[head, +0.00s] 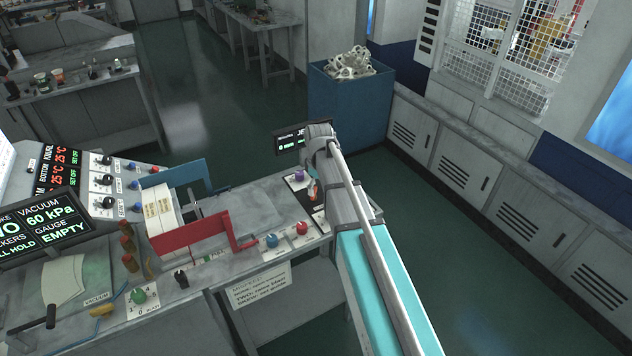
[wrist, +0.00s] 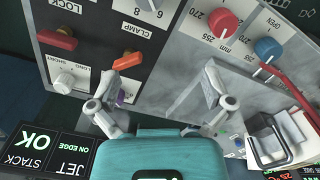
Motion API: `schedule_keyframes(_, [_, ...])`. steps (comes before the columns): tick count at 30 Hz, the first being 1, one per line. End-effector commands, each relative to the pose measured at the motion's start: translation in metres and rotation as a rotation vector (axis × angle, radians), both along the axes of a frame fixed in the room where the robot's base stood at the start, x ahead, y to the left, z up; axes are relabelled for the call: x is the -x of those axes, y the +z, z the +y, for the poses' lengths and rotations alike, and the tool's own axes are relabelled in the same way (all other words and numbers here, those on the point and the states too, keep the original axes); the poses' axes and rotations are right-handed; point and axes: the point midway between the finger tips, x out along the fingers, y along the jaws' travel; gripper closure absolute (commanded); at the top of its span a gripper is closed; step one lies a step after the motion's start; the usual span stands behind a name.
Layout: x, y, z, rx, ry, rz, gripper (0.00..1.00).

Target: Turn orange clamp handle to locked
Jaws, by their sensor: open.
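One lies beside the upside-down CLAMP label (wrist: 133,30); this orange clamp handle (wrist: 128,61) is a short bar. The other handle (wrist: 57,39) lies by the LOCK label (wrist: 66,6). My gripper (wrist: 162,78) is open and empty, its fingers wide apart. The left finger's tip is close to the clamp handle's lower side; I cannot tell if they touch. In the head view, an orange handle (head: 312,191) shows beside my arm, which hides much of the panel.
A purple knob (head: 299,175) sits near the handle. Red (head: 302,228) and blue (head: 271,240) knobs stand on the bench; the red knob (wrist: 223,22) is right of my gripper in the wrist view. A small display (head: 290,142) stands behind. Red bracket (head: 195,233) is to the left.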

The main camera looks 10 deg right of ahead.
Motion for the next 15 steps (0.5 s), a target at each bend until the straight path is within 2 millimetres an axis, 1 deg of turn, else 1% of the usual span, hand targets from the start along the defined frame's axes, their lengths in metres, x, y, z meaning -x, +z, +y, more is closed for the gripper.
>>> schedule_keyframes(1, [-0.028,0.015,0.0,0.0,0.063,0.0,0.0])
schedule_keyframes(3, [-0.049,0.023,0.0,0.0,0.148,0.0,0.0])
schedule_keyframes(6, [-0.07,0.031,-0.001,0.0,0.242,0.0,0.0])
schedule_keyframes(10, [-0.085,0.036,-0.001,0.0,0.318,0.0,0.0])
schedule_keyframes(15, [-0.089,0.036,-0.001,0.0,0.347,0.0,0.0])
